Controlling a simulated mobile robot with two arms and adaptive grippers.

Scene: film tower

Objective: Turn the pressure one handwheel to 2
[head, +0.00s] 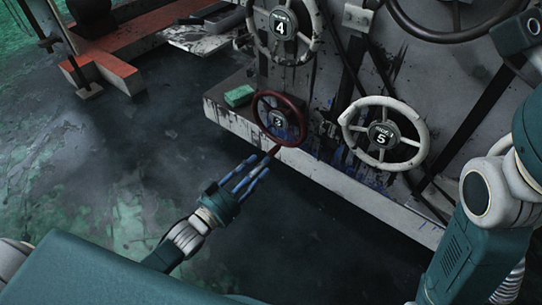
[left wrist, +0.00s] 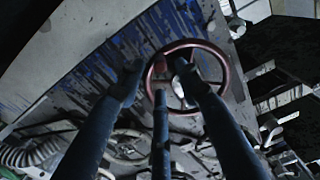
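A dark red handwheel (head: 279,120) with the number 3 at its hub is mounted low on the grey machine. A white handwheel (head: 384,134) showing 5 is to its right, and another white handwheel (head: 283,30) showing 4 is above. The small text over the numbers is too small to read surely. My left gripper (head: 258,168) is just below the red wheel, fingers spread and pointing at it. In the left wrist view its three fingers (left wrist: 160,84) are apart, overlapping the red wheel (left wrist: 221,54); I cannot tell whether they touch it. My right gripper is not in view.
A pale ledge (head: 330,172) runs below the wheels, with a green block (head: 239,95) on its left end. A larger dark wheel (head: 450,36) is at upper right. An orange-red platform (head: 105,68) is at upper left. The dark wet floor at left is clear.

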